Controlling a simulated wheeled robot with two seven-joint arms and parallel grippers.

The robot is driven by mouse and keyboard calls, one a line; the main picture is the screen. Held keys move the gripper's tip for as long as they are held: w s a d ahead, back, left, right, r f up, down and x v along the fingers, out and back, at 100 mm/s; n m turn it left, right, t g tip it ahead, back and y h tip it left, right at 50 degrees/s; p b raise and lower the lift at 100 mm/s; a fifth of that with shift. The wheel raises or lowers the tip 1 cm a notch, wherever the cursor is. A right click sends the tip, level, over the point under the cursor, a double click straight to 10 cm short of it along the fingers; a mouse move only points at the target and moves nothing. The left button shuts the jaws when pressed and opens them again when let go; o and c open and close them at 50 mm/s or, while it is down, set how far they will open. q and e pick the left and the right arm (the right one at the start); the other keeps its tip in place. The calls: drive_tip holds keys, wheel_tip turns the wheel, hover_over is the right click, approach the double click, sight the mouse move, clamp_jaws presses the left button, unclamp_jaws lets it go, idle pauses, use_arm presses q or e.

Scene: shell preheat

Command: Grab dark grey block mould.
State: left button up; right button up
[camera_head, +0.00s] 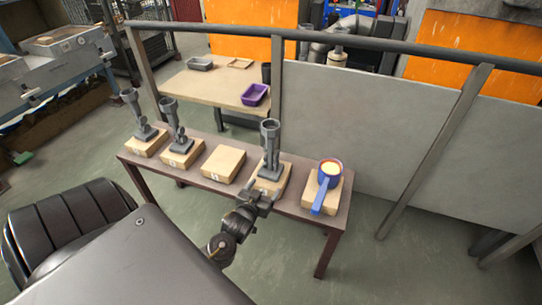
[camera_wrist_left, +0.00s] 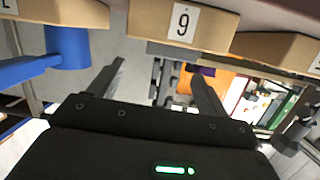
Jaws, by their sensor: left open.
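Three dark grey moulds with cup-like tops stand upright on wooden blocks on the brown bench: one at the far left (camera_head: 134,112), one beside it (camera_head: 172,120), and one right of the middle (camera_head: 270,145). My left gripper (camera_head: 262,193) is open at the front of the right-hand mould's block, low by its base. My right gripper is out of view.
A blue ladle (camera_head: 329,178) with yellowish contents rests on the right-end block; it also shows in the left wrist view (camera_wrist_left: 68,46). An empty wooden block (camera_head: 223,162) stands mid-bench. Behind a railing (camera_head: 400,50), a table holds a purple tray (camera_head: 255,94) and a grey tray (camera_head: 199,64).

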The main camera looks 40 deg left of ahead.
use_arm(q)
drive_tip(key=n+t+y, duration=0.1)
drive_tip(key=t, duration=0.1)
approach(268, 158)
drive_tip(key=w, duration=0.3)
drive_tip(key=shift+a+b+x, duration=0.15)
drive_tip(key=shift+b+x, duration=0.1)
drive_tip(key=shift+x, duration=1.4)
drive_tip(key=shift+a+b+x, duration=0.2)
drive_tip(key=shift+x, duration=1.45)
drive_tip(key=x, duration=0.3)
drive_tip(key=shift+w+f, duration=0.2)
drive_tip(key=shift+f, duration=0.05)
drive_tip(key=shift+w+a, duration=0.15)
drive_tip(key=shift+w, duration=0.25)
drive_tip(key=c, duration=1.3)
drive_tip(key=shift+r, duration=0.1)
drive_tip(key=shift+c, duration=0.4)
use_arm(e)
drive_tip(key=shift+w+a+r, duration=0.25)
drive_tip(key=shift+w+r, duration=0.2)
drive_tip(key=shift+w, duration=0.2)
